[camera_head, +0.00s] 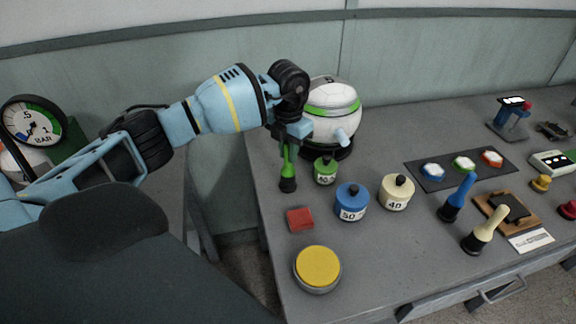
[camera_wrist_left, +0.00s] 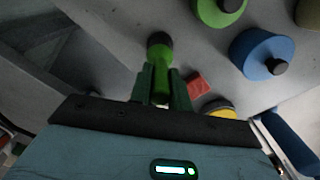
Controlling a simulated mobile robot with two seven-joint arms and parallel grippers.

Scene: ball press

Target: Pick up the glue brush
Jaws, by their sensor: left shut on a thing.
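A green-handled brush-like tool (camera_head: 288,168) with a dark end is upright near the left edge of the table. My left gripper (camera_head: 290,142) points down and is shut on the top of its handle. In the left wrist view the green handle (camera_wrist_left: 160,58) runs between the two fingers (camera_wrist_left: 160,85). I cannot tell whether its dark end touches the table. Similar blue (camera_head: 457,197) and cream (camera_head: 485,230) tools stand at the right. My right gripper is not in view.
A green weight (camera_head: 325,172) is close beside the held tool, with a white round machine (camera_head: 330,112) behind. Blue (camera_head: 351,203) and cream (camera_head: 397,193) weights, a red block (camera_head: 300,219) and a yellow button (camera_head: 318,267) are nearby. The table's left edge is close.

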